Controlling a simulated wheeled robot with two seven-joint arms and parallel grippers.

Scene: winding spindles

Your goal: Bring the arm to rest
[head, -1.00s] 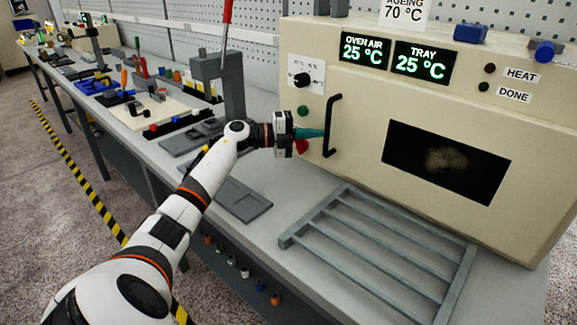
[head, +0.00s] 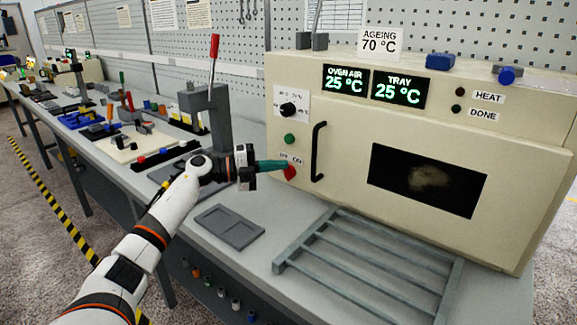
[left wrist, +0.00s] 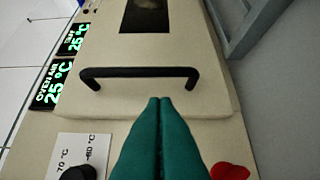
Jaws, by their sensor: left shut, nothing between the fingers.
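My left arm (head: 150,225) reaches in from the lower left in the head view. My left gripper (head: 286,164) has teal fingers, shut together with nothing between them. In the head view the fingertips overlap the oven front by the red switch (head: 290,173), below the green button (head: 289,139). In the left wrist view the closed fingers (left wrist: 160,101) point at the black door handle (left wrist: 140,74), with the red switch (left wrist: 229,171) at lower right. I cannot tell whether the tips touch the oven. My right gripper is not in view.
The beige oven (head: 350,190) stands on the bench; both displays read 25 °C. A grey slatted rack (head: 365,262) lies before it, with a flat grey tray (head: 229,227) to its left. A grey press (head: 207,118) with a red lever stands behind my gripper. Floor is clear at left.

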